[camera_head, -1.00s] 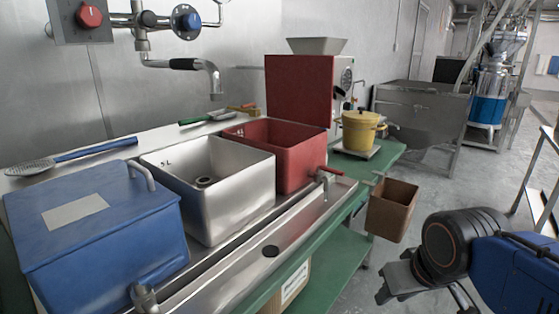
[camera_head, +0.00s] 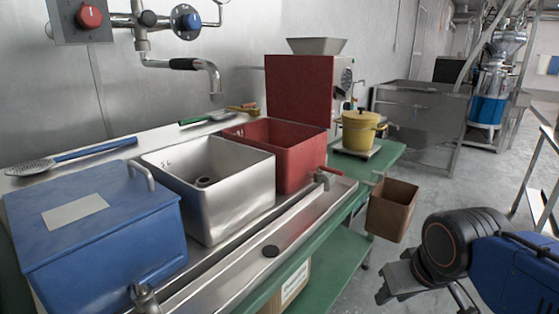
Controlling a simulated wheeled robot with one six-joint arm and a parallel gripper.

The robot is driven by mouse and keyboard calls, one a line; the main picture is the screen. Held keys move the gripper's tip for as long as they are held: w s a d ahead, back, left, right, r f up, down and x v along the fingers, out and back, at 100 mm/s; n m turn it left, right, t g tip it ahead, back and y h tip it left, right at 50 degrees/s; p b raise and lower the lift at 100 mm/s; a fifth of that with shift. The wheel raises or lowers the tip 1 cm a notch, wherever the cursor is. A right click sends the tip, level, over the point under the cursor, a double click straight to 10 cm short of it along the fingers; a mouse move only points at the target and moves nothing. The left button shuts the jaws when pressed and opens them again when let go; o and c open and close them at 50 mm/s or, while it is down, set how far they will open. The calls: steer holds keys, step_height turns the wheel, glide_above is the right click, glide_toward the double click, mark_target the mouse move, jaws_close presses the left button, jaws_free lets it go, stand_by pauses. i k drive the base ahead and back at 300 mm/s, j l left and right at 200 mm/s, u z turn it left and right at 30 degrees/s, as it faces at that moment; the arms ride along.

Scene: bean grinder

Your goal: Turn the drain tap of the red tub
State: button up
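The red tub (camera_head: 300,165) stands on the steel counter, at the right of the row of tubs. Its drain tap (camera_head: 324,178) sticks out at its lower front right corner, with a red lever (camera_head: 336,171) pointing right, over the steel trough. My gripper (camera_head: 388,290) is at the lower right, in front of the green bench and well apart from the tap. Its jaws are partly seen, and I cannot tell whether they are open or shut. I see nothing held in it.
A steel tub (camera_head: 250,190) and a lidded blue tub (camera_head: 110,240) stand left of the red tub. A brown bin (camera_head: 392,210) hangs at the bench's right end, between tap and gripper. A yellow pot (camera_head: 359,130) stands behind.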

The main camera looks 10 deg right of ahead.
mark_target(333, 171)
steer(key=i+l+u, duration=0.3)
steer(key=l, duration=0.35)
steer(key=i+l+u, duration=0.2)
steer(key=l, duration=0.15)
